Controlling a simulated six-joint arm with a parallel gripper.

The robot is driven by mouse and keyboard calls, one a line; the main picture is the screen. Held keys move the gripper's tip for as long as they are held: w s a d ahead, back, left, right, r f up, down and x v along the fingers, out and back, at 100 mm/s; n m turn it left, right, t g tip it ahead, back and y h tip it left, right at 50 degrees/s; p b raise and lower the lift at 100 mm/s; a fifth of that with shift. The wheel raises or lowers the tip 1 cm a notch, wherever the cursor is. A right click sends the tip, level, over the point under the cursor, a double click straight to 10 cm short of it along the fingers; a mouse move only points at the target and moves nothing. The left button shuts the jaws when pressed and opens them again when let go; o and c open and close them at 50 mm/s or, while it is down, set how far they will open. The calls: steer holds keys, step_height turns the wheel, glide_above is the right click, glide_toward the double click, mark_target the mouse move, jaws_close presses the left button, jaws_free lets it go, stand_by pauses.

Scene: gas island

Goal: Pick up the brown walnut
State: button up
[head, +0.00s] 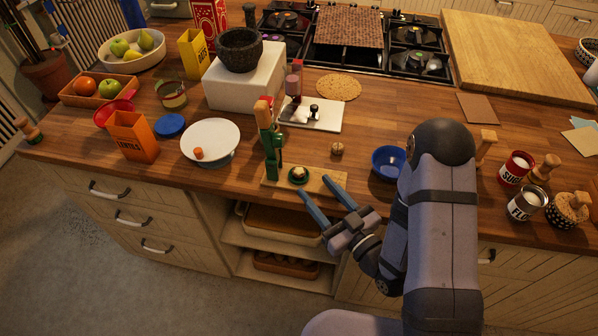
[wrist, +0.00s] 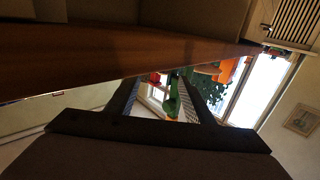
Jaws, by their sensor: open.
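The brown walnut (head: 337,149) is a small round nut lying on the wooden counter, left of the blue bowl (head: 388,162) in the head view. My gripper (head: 316,192) is open and empty at the front edge of the counter, in front of the walnut and apart from it. In the wrist view, my gripper's fingers (wrist: 158,90) are spread, with green and red things blurred beyond them. I cannot make out the walnut in the wrist view.
A wooden board (head: 322,181) with a green nutcracker figure (head: 270,145) stands just behind my gripper. A white plate (head: 211,139) is to the left. Sugar (head: 515,168) and flour (head: 526,203) tins stand right of my arm. Counter around the walnut is clear.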

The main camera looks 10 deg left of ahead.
mark_target(305, 184)
steer(key=x, duration=0.1)
steer(key=p+x, duration=0.1)
steer(key=x, duration=0.2)
steer(key=shift+s+a+r, duration=0.15)
steer(key=shift+a+r, duration=0.15)
steer(key=shift+a, duration=0.1)
steer(key=shift+w+a+f, duration=0.15)
steer(key=shift+w+a, duration=0.1)
steer(key=c, duration=1.2)
steer(key=shift+r, duration=0.25)
jaws_close()
steer(key=shift+r, duration=0.9)
step_height(305, 184, up, 16)
steer(key=p, duration=1.1)
steer(key=shift+f, duration=0.1)
